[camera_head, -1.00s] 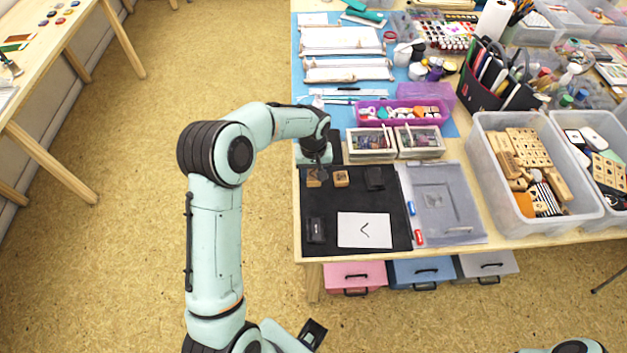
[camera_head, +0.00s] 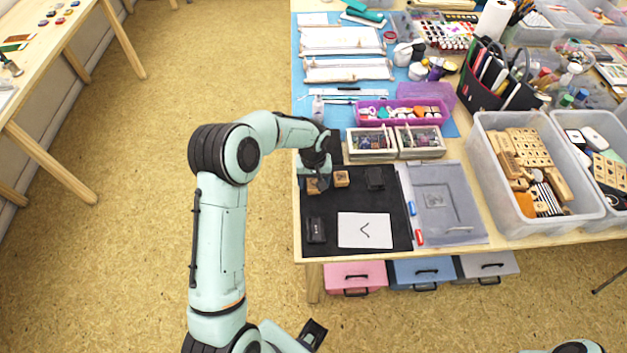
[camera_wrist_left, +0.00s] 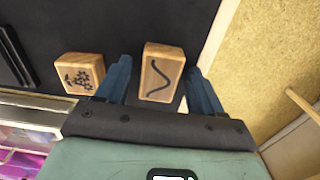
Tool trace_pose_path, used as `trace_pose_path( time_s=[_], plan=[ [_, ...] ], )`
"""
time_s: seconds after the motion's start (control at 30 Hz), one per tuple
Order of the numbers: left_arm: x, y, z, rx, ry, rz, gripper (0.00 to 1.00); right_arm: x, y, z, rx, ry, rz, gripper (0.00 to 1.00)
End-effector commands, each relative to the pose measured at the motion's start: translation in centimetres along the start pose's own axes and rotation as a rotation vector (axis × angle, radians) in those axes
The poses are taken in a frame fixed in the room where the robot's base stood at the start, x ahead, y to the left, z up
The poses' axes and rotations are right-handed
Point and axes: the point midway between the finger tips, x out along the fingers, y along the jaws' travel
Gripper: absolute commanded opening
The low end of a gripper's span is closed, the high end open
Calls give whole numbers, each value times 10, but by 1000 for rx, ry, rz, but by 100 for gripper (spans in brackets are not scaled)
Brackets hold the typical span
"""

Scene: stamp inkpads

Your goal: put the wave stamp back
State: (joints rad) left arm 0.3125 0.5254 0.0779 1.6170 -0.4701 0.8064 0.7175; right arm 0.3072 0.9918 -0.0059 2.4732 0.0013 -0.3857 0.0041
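The wave stamp (camera_wrist_left: 162,72) is a wooden block with a dark wavy line on its top face. It sits at the upper left of the black mat (camera_head: 330,208), and shows partly in the head view (camera_head: 313,187). My left gripper (camera_wrist_left: 160,85) has its two blue fingers apart on either side of the stamp, with a visible gap on each side. In the head view my left gripper (camera_head: 317,180) hangs over the stamp and covers part of it. My right gripper cannot be made out.
A flower stamp (camera_wrist_left: 80,73) stands beside the wave stamp. White paper (camera_head: 365,230) with a dark mark lies on the mat, with dark inkpads (camera_head: 316,230) (camera_head: 375,178) around it. Two small wooden boxes (camera_head: 370,155) stand behind. The table's left edge is close to the stamp.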

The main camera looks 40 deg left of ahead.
Motion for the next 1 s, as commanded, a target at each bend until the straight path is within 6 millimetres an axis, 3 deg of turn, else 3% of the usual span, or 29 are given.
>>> trace_pose_path(
  time_s=[0.27, 0.7, 1.0],
  plan=[
    [-16, 1, -1, 0, 4, 1, 67, -4, -2, -1, -1, 2, -1, 43],
    [-104, 1, -1, 0, 4, 2, 67, -9, -4, -2, -2, 5, -2, 43],
    [-124, 0, 0, 0, 1, 1, 67, -10, -5, -3, -2, 5, -2, 43]
  ],
)
